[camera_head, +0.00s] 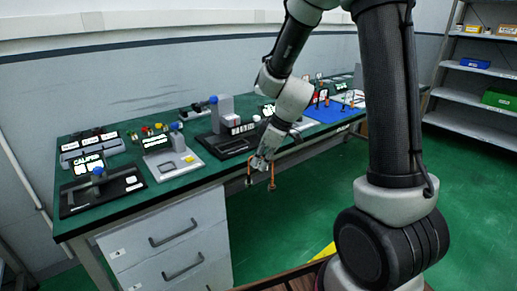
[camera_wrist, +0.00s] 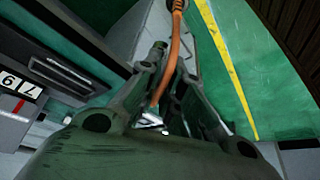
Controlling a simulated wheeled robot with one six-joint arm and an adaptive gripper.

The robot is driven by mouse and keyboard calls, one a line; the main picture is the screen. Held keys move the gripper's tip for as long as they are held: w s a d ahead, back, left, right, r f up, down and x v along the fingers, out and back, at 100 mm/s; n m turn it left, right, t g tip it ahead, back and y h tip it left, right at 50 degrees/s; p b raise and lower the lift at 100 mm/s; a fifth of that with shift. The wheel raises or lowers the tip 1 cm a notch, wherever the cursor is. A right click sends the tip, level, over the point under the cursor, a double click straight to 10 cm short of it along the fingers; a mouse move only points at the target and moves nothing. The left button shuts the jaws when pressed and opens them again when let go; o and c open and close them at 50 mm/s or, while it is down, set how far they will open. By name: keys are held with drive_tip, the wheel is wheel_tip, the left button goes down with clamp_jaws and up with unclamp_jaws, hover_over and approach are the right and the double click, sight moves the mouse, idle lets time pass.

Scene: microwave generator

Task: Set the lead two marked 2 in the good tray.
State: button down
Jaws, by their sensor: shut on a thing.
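My gripper (camera_head: 260,163) is in front of the bench's front edge, above the floor. It is shut on an orange lead (camera_head: 272,178), whose two ends hang down on either side of the fingers. In the wrist view the orange lead (camera_wrist: 174,55) runs between my fingers (camera_wrist: 170,85) and ends in a dark ring-like tip at the top. No mark 2 can be read on the lead. I cannot make out which tray is the good one.
The green-topped bench (camera_head: 205,178) carries several test fixtures, a blue mat (camera_head: 322,112) and labelled trays at its far right. White drawers (camera_head: 168,240) stand below its left part. Shelves (camera_head: 470,100) with bins are at the far right. The green floor before the bench is mostly clear.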

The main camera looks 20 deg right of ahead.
sight(274, 186)
drive_tip(key=d+f+m+h, duration=0.1)
drive_tip(key=d+f+m, duration=0.1)
drive_tip(key=f+m, duration=0.1)
drive_tip(key=w+d+f+m+t+h, duration=0.1)
drive_tip(key=f+m, duration=0.3)
drive_tip(key=f, duration=0.2)
drive_tip(key=d+f+m+h, duration=0.2)
drive_tip(key=f+m, duration=0.1)
drive_tip(key=f, duration=0.1)
drive_tip(key=shift+w+d+f+m+t, duration=0.2)
drive_tip(key=shift+w+d+m+t, duration=0.1)
drive_tip(key=shift+d+m, duration=0.1)
drive_tip(key=shift+w+a, duration=0.1)
drive_tip(key=shift+w, duration=0.1)
